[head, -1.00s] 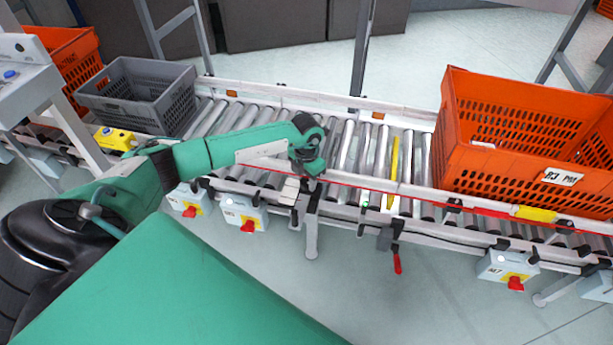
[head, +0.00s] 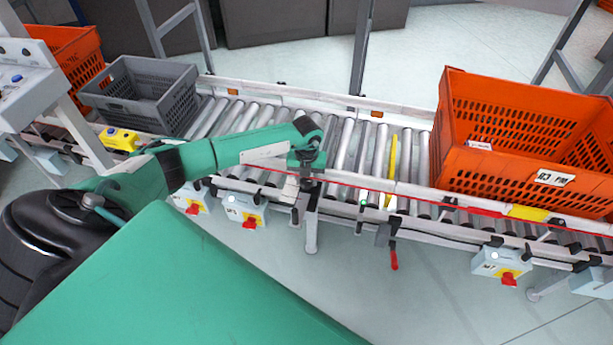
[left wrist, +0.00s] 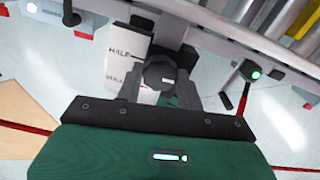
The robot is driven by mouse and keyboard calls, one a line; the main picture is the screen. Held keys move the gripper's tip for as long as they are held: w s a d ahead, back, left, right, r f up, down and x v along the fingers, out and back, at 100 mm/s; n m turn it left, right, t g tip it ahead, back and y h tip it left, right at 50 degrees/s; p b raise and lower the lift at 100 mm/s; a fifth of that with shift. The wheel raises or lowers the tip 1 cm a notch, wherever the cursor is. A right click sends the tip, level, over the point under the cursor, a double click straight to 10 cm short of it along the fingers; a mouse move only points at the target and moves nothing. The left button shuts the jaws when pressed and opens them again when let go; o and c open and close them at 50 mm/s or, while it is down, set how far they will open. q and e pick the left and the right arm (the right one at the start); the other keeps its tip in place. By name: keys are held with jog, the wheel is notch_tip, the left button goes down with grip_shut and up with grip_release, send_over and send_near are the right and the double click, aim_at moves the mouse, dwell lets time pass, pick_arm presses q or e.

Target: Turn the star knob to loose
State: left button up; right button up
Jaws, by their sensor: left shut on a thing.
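The dark star knob (left wrist: 160,74) shows in the middle of the left wrist view, with a small light mark on its face. My left gripper (left wrist: 163,84) is shut on it, one finger on each side. My right gripper is not in view.
The roller conveyor (head: 345,148) runs across the scene. An orange tote (head: 510,175) stands on it at right, a grey crate (head: 140,105) at left. A red-handled lever (head: 394,258) hangs from the near rail, close right of my gripper. Red-knobbed boxes hang below.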

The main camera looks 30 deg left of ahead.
aim_at(306, 180)
pick_arm(q)
jog(key=shift+w+r, duration=0.1)
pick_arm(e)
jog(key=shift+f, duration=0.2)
pick_arm(q)
jog(key=o, duration=1)
notch_tip(306, 180, up, 14)
jog(key=shift+f, duration=0.1)
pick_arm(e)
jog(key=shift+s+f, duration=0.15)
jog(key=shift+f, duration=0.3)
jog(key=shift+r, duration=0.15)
